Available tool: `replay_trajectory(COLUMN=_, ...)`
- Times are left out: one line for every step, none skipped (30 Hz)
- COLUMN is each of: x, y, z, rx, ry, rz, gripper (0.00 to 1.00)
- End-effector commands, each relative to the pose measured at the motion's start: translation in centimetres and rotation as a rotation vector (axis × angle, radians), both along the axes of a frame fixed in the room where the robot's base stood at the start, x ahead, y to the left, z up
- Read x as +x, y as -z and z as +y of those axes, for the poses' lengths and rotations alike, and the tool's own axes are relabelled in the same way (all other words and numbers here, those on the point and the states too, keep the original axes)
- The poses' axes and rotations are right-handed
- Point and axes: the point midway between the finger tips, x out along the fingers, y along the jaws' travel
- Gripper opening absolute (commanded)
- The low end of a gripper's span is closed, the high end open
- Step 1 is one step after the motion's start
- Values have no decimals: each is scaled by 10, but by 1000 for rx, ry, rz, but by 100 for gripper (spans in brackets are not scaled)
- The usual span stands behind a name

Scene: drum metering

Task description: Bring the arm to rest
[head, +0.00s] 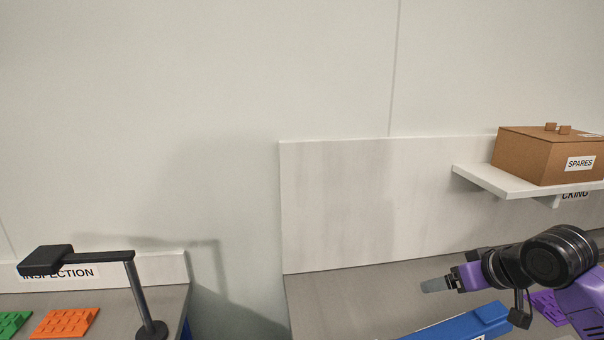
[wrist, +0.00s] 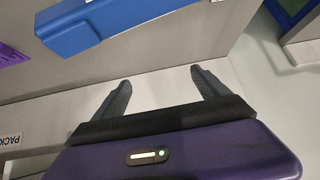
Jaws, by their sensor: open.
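My purple and black arm (head: 555,260) reaches in from the right in the head view, over the right-hand bench. My gripper (head: 434,285) points left, above the grey bench top. In the wrist view my gripper (wrist: 160,82) has its two dark fingers spread wide apart, with nothing between them. It is open and empty, and the fingers appear clear of the surfaces around them.
A blue object (head: 465,325) and a purple piece (head: 548,305) lie on the bench near my arm. A white shelf (head: 490,182) with a SPARES box (head: 545,155) is above. A black lamp (head: 140,290), orange (head: 65,322) and green (head: 12,323) pieces are left.

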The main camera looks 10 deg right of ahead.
Motion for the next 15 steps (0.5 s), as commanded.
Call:
replay_trajectory(x=11, y=-8, z=19, rx=40, ry=-11, rz=-91, gripper=85)
replay_trajectory(x=17, y=-14, z=28, rx=60, ry=-14, rz=-146, gripper=85)
replay_trajectory(x=24, y=-23, z=38, rx=85, ry=-15, rz=-218, gripper=85)
replay_trajectory(x=28, y=-29, z=47, rx=107, ry=-16, rz=-271, gripper=85)
replay_trajectory(x=31, y=-35, z=55, rx=127, ry=-12, rz=-322, gripper=85)
replay_trajectory(x=34, y=-44, z=65, rx=156, ry=-7, rz=-390, gripper=85)
replay_trajectory(x=35, y=-49, z=72, rx=178, ry=-2, rz=-439, gripper=85)
replay_trajectory(x=35, y=-55, z=79, rx=198, ry=6, rz=-487, gripper=85)
replay_trajectory(x=34, y=-61, z=86, rx=222, ry=18, rz=-547, gripper=85)
replay_trajectory(x=33, y=-66, z=92, rx=241, ry=26, rz=-590, gripper=85)
replay_trajectory(x=31, y=-69, z=95, rx=258, ry=40, rz=-629, gripper=85)
replay_trajectory(x=27, y=-73, z=100, rx=280, ry=57, rz=-679, gripper=85)
replay_trajectory(x=23, y=-76, z=104, rx=295, ry=71, rz=-713, gripper=85)
replay_trajectory(x=19, y=-78, z=106, rx=307, ry=86, rz=-748, gripper=85)
replay_trajectory(x=13, y=-78, z=110, rx=324, ry=107, rz=-787, gripper=85)
